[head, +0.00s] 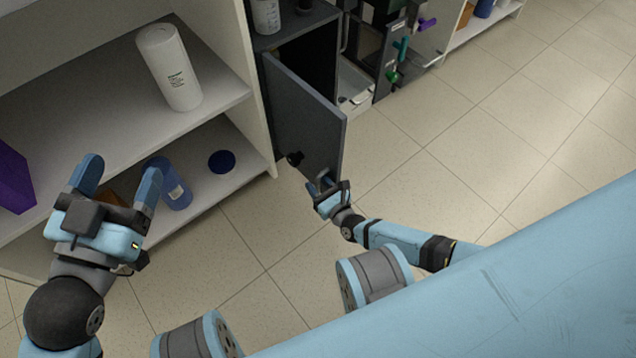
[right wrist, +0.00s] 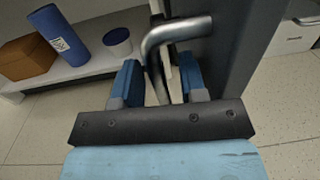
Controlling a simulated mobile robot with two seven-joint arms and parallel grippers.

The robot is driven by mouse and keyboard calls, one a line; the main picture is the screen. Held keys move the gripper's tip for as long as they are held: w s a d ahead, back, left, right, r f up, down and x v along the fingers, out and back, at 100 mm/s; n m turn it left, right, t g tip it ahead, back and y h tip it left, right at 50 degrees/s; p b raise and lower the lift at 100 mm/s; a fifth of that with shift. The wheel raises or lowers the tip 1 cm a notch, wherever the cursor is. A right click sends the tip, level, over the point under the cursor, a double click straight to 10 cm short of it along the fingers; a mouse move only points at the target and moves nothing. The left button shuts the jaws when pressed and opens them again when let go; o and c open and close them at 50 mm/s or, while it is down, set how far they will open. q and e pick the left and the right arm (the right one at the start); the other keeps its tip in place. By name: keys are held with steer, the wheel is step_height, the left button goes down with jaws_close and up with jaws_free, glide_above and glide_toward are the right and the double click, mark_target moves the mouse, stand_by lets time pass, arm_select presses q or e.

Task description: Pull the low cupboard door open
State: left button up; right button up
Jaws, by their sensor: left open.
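The low cupboard (head: 302,48) is a dark grey unit in the head view. Its dark grey door (head: 303,115) stands swung out, with the dark inside showing behind it. My right gripper (head: 326,186) is at the door's lower outer end. In the right wrist view a bent metal handle (right wrist: 178,30) runs down between the fingers of my right gripper (right wrist: 160,82). I cannot tell whether both fingers touch it. My left gripper (head: 122,172) is open and empty, in front of the white shelf and away from the door.
A white shelf unit (head: 205,115) stands left of the cupboard. Equipment with coloured handles (head: 402,48) stands right of the cupboard. Tiled floor (head: 470,130) is clear.

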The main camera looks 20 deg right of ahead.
step_height(320, 180, up, 4)
steer(key=p, duration=0.2)
steer(key=shift+r+p, duration=0.15)
steer(key=shift+p, duration=0.15)
steer(key=shift+w+a+r+p, duration=0.1)
steer(key=shift+w+r+p, duration=0.1)
steer(key=shift+r+p, duration=0.55)
step_height(320, 180, up, 5)
steer(key=p, duration=0.2)
arm_select(q)
steer(key=s+r+n+p, duration=0.1)
steer(key=s+d+r+n+p, duration=0.1)
steer(key=n, duration=0.1)
steer(key=s+r+n+p, duration=0.1)
steer(key=r, duration=0.1)
steer(key=shift+d+n+y+p, duration=0.35)
steer(key=shift+n+y, duration=0.05)
arm_select(e)
step_height(320, 180, up, 9)
glide_above(319, 178)
steer(key=shift+w+r, duration=0.2)
steer(key=shift+f, duration=0.15)
